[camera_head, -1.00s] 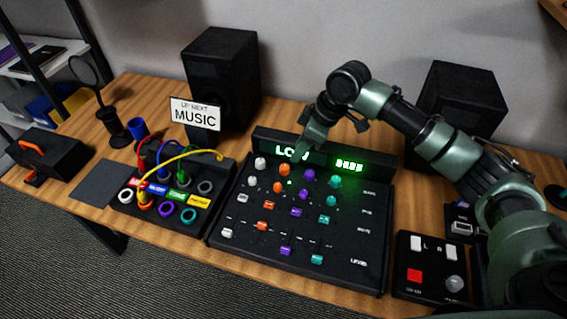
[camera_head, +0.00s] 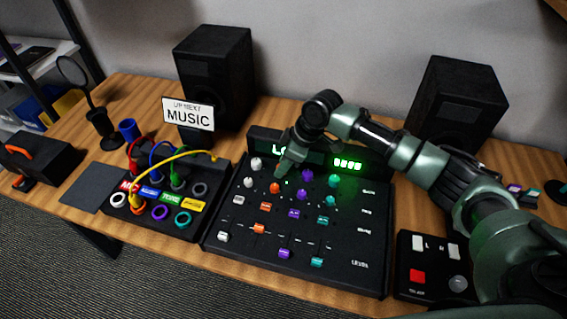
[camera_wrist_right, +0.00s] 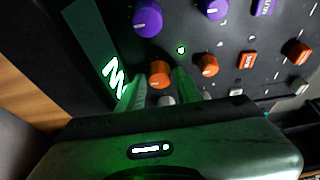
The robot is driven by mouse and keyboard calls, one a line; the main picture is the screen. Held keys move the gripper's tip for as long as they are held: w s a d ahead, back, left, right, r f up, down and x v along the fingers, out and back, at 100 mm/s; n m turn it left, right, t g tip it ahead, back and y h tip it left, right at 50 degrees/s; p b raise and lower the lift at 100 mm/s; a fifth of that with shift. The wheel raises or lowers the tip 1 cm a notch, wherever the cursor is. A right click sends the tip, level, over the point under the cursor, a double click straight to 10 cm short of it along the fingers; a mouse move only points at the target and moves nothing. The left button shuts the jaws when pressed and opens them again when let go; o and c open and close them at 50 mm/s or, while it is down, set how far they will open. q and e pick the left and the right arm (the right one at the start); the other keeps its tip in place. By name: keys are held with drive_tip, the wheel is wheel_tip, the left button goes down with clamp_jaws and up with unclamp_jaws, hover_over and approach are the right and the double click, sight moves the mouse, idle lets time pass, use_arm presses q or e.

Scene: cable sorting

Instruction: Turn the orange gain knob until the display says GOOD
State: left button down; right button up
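The black mixer (camera_head: 345,262) stands on the desk, with its display (camera_head: 281,150) lit green at the back. The letters "LO" show in the head view; my right arm covers the rest. My right gripper (camera_head: 281,168) points down at the upper orange knob, which it hides there. In the right wrist view the orange knob (camera_wrist_right: 159,74) lies between the two fingertips of my right gripper (camera_wrist_right: 161,86). The fingers are apart, one on each side; I cannot tell whether they touch it. A second orange knob (camera_wrist_right: 208,65) sits just beside the right finger. My left gripper is not in view.
Purple knobs (camera_wrist_right: 147,18), teal knobs and several sliders crowd the mixer around the gripper. A cable box (camera_head: 187,222) is to the left, a red-button box (camera_head: 416,276) to the right. Speakers (camera_head: 217,85) and a MUSIC sign (camera_head: 187,114) stand behind.

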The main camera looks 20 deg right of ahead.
clamp_jaws()
drive_tip(key=shift+r, duration=0.1)
drive_tip(key=m+p, duration=0.2)
drive_tip(key=p, duration=0.1)
drive_tip(key=m+t+h+p, duration=0.1)
drive_tip(key=m+p, duration=0.1)
drive_tip(key=p, duration=0.2)
drive_tip(key=shift+s+a+r, duration=0.15)
drive_tip(key=shift+p, duration=0.45)
drive_tip(key=shift+f+m, duration=0.25)
drive_tip(key=shift+m, duration=0.15)
unclamp_jaws()
